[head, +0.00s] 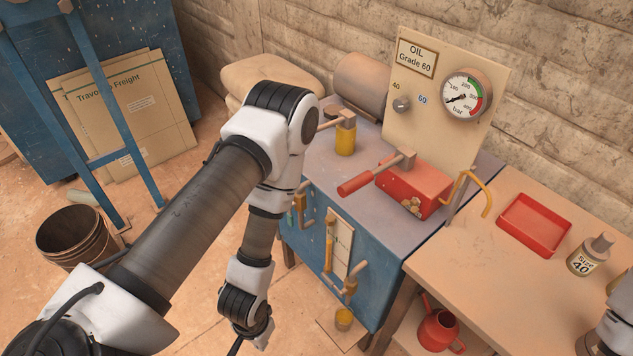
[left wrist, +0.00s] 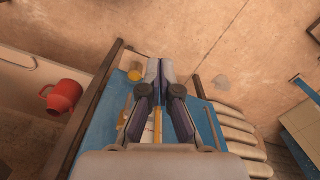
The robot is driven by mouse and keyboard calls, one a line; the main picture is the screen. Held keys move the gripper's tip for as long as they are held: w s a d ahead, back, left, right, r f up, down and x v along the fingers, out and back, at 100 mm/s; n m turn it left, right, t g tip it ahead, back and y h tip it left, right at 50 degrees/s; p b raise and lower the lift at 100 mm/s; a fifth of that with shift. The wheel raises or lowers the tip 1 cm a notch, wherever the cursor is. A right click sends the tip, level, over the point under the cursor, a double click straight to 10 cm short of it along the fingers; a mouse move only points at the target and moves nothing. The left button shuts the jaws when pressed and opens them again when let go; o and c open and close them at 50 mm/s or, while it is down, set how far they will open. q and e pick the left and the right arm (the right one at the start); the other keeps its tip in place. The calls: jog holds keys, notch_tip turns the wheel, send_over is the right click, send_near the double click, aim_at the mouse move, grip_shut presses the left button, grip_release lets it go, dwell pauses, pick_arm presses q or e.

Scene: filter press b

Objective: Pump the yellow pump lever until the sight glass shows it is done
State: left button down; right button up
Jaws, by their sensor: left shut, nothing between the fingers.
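The yellow pump body (head: 345,138) stands on the blue cabinet's top (head: 330,165). Its lever runs left behind my left arm, so its grip is hidden. On the cabinet front, an upright tube (head: 328,245) with yellow fluid, apparently the sight glass, stands beside a pale marked plate (head: 342,243). I cannot read its level against any mark. My left arm hangs before the cabinet's left side. My left gripper (left wrist: 165,65) is shut and empty in the left wrist view, with a yellow strip (left wrist: 158,127) beneath it. My right gripper is out of view.
A red box with a red-handled lever (head: 358,183), an oil panel with a pressure gauge (head: 462,98) reading low and a bent yellow handle (head: 484,190) stand right of the pump. Sacks (head: 265,78) lie behind.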

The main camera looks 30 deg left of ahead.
pick_arm(q)
jog(key=w+a+r+m+t+p, duration=0.1)
jog(key=w+a+r+m+p, duration=0.25)
jog(key=w+r, duration=0.4)
jog(key=w+a+r+m+t+p, duration=0.1)
jog(key=w+a+r+m+p, duration=0.3)
jog(key=w, duration=0.7)
jog(key=w+a+r+t+p, duration=0.1)
jog(key=w+r, duration=0.3)
jog(key=r, duration=0.4)
jog(key=w+a+r+n+t+h+p, duration=0.1)
jog(key=w+a+r+t+p, duration=0.1)
jog(key=w+r, duration=0.3)
jog(key=w+a+r+t+p, duration=0.2)
jog(key=w+r, duration=0.3)
jog(key=r, duration=0.8)
jog(key=shift+a+r+n+t+h, duration=0.2)
jog(key=shift+a+n+t+h, duration=0.15)
jog(key=shift+a+t, duration=0.2)
jog(key=shift+w+f, duration=0.1)
